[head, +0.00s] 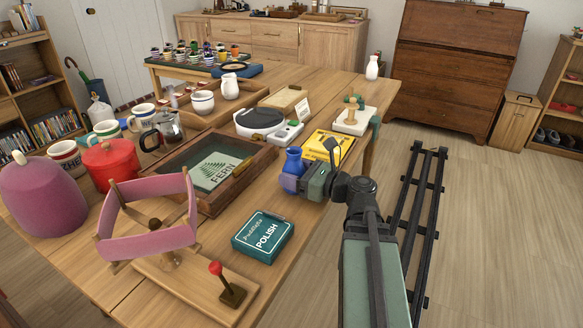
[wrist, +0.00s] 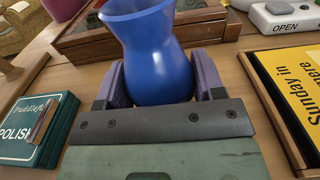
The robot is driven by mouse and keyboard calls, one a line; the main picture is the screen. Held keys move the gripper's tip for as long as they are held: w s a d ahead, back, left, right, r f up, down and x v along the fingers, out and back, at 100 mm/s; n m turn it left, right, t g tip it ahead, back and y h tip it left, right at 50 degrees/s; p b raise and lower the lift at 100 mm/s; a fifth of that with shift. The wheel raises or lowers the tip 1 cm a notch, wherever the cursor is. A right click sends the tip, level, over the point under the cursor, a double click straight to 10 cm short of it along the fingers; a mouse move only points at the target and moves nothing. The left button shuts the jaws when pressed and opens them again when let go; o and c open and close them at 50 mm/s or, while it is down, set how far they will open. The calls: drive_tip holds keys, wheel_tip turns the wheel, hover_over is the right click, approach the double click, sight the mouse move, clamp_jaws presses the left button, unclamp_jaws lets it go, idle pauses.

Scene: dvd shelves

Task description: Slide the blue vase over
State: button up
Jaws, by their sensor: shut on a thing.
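The blue vase (head: 292,168) stands near the right edge of the wooden table in the head view. In the wrist view the blue vase (wrist: 150,50) is large and central, with its flared rim at the top. My gripper (head: 300,180) reaches in from the right, low on the vase. In the wrist view my gripper (wrist: 157,82) has one purple-grey finger on each side of the vase's lower body. It is shut on the vase. The vase's base is hidden behind the gripper.
A green polish box (head: 263,236) lies in front of the vase. A wooden tray with a glass lid (head: 265,160) lies just left and behind. A pink yarn winder (head: 160,240) stands front left. Table room near the vase is narrow.

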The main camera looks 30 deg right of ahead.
drive_tip(key=shift+s+a, duration=0.15)
drive_tip(key=shift+s, duration=0.25)
drive_tip(key=o, duration=1.1)
